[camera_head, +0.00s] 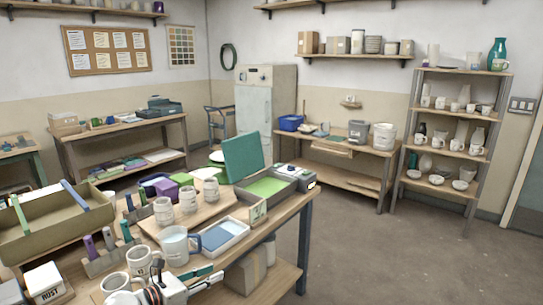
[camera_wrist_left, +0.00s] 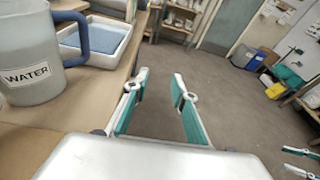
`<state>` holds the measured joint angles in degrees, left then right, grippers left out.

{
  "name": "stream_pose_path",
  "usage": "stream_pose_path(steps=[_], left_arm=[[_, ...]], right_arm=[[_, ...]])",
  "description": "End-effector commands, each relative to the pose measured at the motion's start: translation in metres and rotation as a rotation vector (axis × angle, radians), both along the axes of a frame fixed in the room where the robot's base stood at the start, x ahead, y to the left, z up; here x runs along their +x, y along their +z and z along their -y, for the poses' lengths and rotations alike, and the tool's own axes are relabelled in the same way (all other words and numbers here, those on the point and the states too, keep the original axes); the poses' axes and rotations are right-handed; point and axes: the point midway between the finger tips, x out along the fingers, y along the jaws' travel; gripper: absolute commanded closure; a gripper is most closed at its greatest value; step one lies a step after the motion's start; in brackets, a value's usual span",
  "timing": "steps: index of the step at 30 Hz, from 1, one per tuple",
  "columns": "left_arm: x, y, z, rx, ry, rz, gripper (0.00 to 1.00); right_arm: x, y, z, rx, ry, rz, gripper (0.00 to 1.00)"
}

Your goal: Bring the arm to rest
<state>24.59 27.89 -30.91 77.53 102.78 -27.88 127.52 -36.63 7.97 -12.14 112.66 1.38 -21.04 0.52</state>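My left gripper (camera_head: 217,273) is low in the head view, at the front edge of the worktable (camera_head: 286,213). In the left wrist view its two teal fingers (camera_wrist_left: 158,85) are spread with nothing between them, and bare floor shows beyond. My right gripper is out of the head view. Its teal fingers (camera_wrist_left: 300,162) show at the lower right edge of the left wrist view, apart and with nothing seen between them. A jug labelled WATER (camera_wrist_left: 28,62) with a blue handle stands on the table left of the left gripper, apart from it.
A carton (camera_head: 246,272) is on the lower shelf. The floor (camera_head: 355,250) at right is clear.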

Motion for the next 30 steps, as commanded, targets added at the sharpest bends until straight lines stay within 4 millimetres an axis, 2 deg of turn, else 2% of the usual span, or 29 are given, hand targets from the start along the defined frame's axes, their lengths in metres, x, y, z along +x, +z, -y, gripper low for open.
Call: stream_pose_path(steps=[1,3,9,12,18,24,27,30], left_arm=[[-0.023,-0.026,0.012,0.115,-0.039,0.066,0.74],[-0.05,-0.054,0.023,0.306,-0.097,0.187,0.74],[-0.128,-0.117,0.042,0.848,-0.275,0.534,0.74],[-0.167,-0.139,0.044,1.122,-0.376,0.701,0.74],[-0.242,-0.169,0.034,1.678,-0.624,1.002,0.74],[-0.309,-0.18,0.009,2.182,-0.957,1.231,0.74],[-0.331,-0.18,-0.003,2.353,-1.117,1.305,0.74],[-0.345,-0.179,-0.012,2.458,-1.231,1.349,0.74]], right_arm=[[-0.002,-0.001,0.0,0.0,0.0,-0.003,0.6],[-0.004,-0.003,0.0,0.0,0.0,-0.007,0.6],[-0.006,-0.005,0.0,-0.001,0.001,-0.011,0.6],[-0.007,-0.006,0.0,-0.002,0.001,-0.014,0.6],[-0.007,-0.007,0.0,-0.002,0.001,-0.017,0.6],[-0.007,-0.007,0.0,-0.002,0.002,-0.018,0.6],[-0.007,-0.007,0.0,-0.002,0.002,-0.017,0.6],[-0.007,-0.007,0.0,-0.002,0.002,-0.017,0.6]])
